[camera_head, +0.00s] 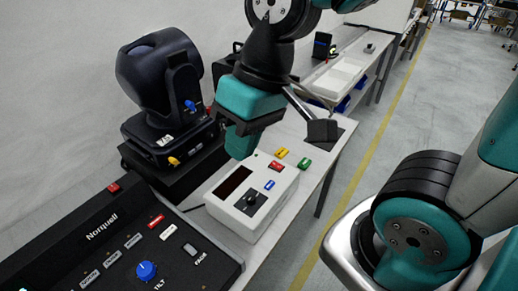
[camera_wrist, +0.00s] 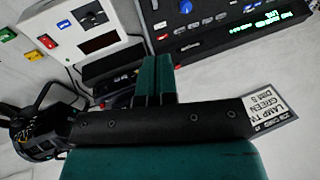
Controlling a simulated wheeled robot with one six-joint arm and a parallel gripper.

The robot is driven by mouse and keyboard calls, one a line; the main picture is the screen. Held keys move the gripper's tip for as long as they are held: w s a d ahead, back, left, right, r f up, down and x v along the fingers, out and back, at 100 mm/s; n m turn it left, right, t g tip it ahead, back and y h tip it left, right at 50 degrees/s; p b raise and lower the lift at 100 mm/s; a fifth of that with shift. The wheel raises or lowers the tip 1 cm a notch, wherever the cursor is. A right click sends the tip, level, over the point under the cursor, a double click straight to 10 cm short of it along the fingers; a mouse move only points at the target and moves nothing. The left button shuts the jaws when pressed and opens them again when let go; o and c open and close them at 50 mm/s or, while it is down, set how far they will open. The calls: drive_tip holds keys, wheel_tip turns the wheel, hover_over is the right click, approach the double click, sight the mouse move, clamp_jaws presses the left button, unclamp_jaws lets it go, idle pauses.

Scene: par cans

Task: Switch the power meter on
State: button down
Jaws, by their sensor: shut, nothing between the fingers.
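The power meter, a white box (camera_head: 240,222) with a dark, blank-looking display (camera_head: 233,182), stands on the bench right of the console. On its top are a black knob (camera_head: 251,200) and small red (camera_head: 276,167) and blue (camera_head: 269,184) pieces. In the wrist view a white box with a dark window (camera_wrist: 101,43) and a black knob (camera_wrist: 94,18) shows at the upper left. My gripper (camera_head: 238,152) is shut and empty, pointing down above the display's far side; I cannot tell its exact height. Its teal fingers also show in the wrist view (camera_wrist: 155,75).
A black Norwell console (camera_head: 110,235) with a blue knob (camera_head: 146,271) lies at the front left. Yellow (camera_head: 282,152) and green (camera_head: 304,163) pieces sit by the meter. A printed card (camera_wrist: 270,115) lies at right.

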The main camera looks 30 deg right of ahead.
drive_tip(key=w+d+f+m+h+b, duration=0.2)
drive_tip(key=w+d+f+m+b, duration=0.2)
drive_tip(key=w+d+f+m, duration=0.7)
drive_tip(key=m+t+h+b, duration=0.1)
drive_tip(key=m, duration=0.6)
hover_over(274, 166)
wheel_tip(274, 166, down, 4)
drive_tip(key=shift+s+d, duration=0.2)
drive_tip(key=shift+s, duration=0.2)
drive_tip(key=shift+f, duration=0.15)
drive_tip(key=f, duration=0.4)
drive_tip(key=w+f, duration=0.1)
drive_tip(key=f, duration=0.4)
drive_tip(key=f+p, duration=0.1)
drive_tip(key=f, duration=0.3)
drive_tip(key=shift+w+a+f, duration=0.35)
drive_tip(key=shift+w+a, duration=0.05)
drive_tip(key=shift+d, duration=0.1)
drive_tip(key=shift+w+a+f+g, duration=0.1)
drive_tip(key=shift+a+f+g, duration=0.1)
drive_tip(key=shift+a+g, duration=0.1)
drive_tip(key=shift+d, duration=0.25)
drive_tip(key=shift+s+d+r+p, duration=0.1)
drive_tip(key=shift+s+r+p, duration=0.15)
drive_tip(key=shift+s, duration=0.15)
drive_tip(key=shift+s+d+r+p, duration=0.1)
drive_tip(key=shift+s+p, duration=0.1)
drive_tip(key=shift+s, duration=0.15)
